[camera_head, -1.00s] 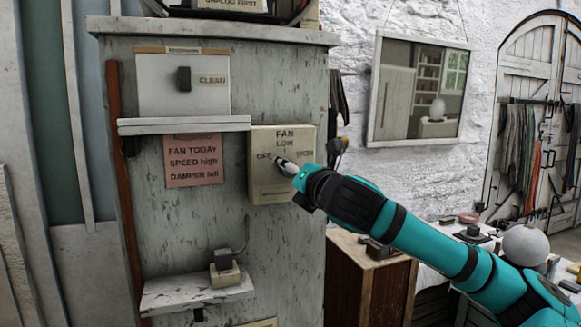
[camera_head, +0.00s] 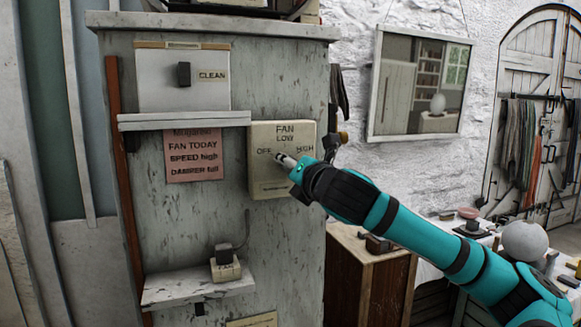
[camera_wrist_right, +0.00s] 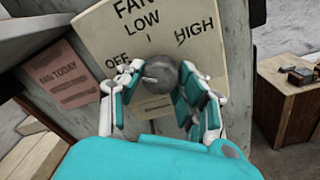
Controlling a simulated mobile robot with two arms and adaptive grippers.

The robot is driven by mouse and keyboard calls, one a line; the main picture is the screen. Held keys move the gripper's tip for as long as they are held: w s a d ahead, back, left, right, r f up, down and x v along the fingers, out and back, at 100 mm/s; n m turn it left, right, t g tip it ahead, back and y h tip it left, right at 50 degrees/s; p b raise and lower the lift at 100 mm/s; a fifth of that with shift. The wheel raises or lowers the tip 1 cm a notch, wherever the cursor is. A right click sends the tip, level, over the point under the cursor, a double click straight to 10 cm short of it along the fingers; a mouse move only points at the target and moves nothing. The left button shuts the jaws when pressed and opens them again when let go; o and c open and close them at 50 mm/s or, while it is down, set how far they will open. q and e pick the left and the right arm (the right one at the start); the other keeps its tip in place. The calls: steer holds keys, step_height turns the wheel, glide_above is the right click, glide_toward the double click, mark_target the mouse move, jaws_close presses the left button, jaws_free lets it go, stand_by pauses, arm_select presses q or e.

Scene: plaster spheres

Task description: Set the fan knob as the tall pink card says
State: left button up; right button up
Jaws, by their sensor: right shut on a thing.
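The tall pink card (camera_head: 193,157) hangs under a shelf on the grey cabinet and reads "FAN TODAY", "SPEED high", "DAMPER full"; its top line is partly hidden by the shelf. The cream fan box (camera_head: 265,183) to its right is marked OFF at left, LOW at top and HIGH at right. My right gripper (camera_head: 283,158) is at the middle of the box. In the wrist view its fingers are shut on the round grey fan knob (camera_wrist_right: 160,72), one on each side. A small light mark shows on the knob's left, toward OFF; I cannot tell surely whether it is the pointer.
A white shelf (camera_head: 185,122) juts out above the card, with a dark knob (camera_head: 184,74) on the CLEAN panel above it. A lower shelf (camera_head: 170,292) holds a small switch box (camera_head: 225,266). A wooden cabinet (camera_head: 345,280) stands to the right.

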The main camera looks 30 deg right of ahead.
steer(key=m+h, duration=0.1)
steer(key=m, duration=2.3)
steer(key=shift+m, duration=0.3)
stand_by(0.4)
steer(key=o, duration=1.1)
steer(key=shift+r, duration=0.1)
steer(key=shift+o, duration=0.2)
steer(key=shift+s, duration=0.1)
